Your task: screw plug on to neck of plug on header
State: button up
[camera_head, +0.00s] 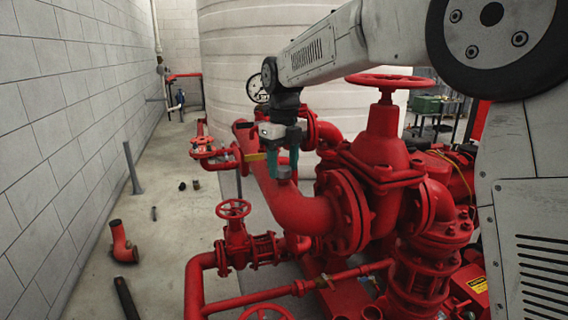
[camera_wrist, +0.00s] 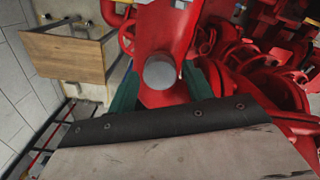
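The plug (camera_head: 285,172) is a small grey cylinder on top of the red header pipe (camera_head: 295,207). In the wrist view the plug (camera_wrist: 160,72) shows as a round grey top face against the red header (camera_wrist: 167,30). My gripper (camera_head: 283,166) points down over it, its two teal fingers on either side of the plug.
A red valve with a handwheel (camera_head: 234,209) stands below left of the header. A large handwheel (camera_head: 387,83) rises to its right. A wooden-topped table (camera_wrist: 68,55) shows in the wrist view. Loose pipe pieces, including a red elbow (camera_head: 122,242), are on the floor along the wall.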

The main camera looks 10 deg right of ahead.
jog(key=n, duration=0.3)
jog(key=shift+n, duration=0.4)
jog(key=n, duration=0.3)
jog(key=shift+n, duration=0.3)
jog(key=n, duration=0.6)
jog(key=shift+n, duration=0.4)
jog(key=n, duration=0.8)
jog(key=shift+n, duration=0.4)
